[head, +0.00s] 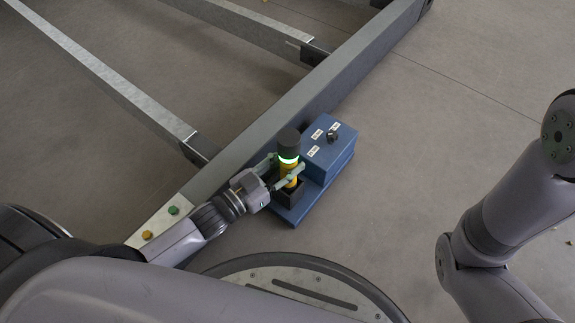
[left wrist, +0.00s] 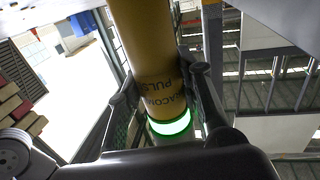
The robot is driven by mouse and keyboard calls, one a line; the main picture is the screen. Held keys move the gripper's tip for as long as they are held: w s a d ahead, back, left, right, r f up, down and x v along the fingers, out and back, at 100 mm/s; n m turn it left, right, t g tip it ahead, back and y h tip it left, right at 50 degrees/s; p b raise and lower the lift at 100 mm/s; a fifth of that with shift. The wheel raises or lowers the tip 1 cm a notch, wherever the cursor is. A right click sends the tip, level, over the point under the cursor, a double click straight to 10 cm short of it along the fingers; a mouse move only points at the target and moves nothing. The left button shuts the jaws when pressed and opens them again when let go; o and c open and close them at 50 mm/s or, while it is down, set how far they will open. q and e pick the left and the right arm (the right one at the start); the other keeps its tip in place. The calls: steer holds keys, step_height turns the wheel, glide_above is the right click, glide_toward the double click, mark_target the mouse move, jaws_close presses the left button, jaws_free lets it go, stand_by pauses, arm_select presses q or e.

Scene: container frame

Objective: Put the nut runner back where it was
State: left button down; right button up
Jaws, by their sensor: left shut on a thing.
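The nut runner (head: 289,161) is a yellow cylinder with a black top and a glowing green-white ring. It stands upright in or just above a dark square holder (head: 292,191) on the blue base unit (head: 329,150); I cannot tell how deep it sits. My left gripper (head: 287,176) is shut on its yellow body from the left. In the left wrist view, the yellow body (left wrist: 146,50) with dark lettering passes between the fingers of my left gripper (left wrist: 165,105). My right gripper is out of view; only part of my right arm shows.
A grey steel frame beam (head: 300,92) runs diagonally just behind the blue unit, with metal cross members (head: 105,75) to the left. A green bolt (head: 173,210) and an orange bolt (head: 148,235) sit on a plate at the beam's near end. Bare floor (head: 450,120) lies to the right.

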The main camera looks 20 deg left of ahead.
arm_select(q)
steer(key=shift+r, duration=0.2)
steer(key=c, duration=1.1)
jaws_free()
steer(key=shift+f, duration=0.2)
steer(key=shift+r, duration=0.1)
steer(key=shift+s+a+r, duration=0.1)
steer(key=shift+s+a, duration=0.05)
steer(key=shift+s, duration=0.1)
steer(key=p+v, duration=0.5)
steer(key=v, duration=0.6)
steer(key=shift+s+a+p, duration=0.15)
steer(key=shift+s+p, duration=0.05)
steer(key=shift+p, duration=0.2)
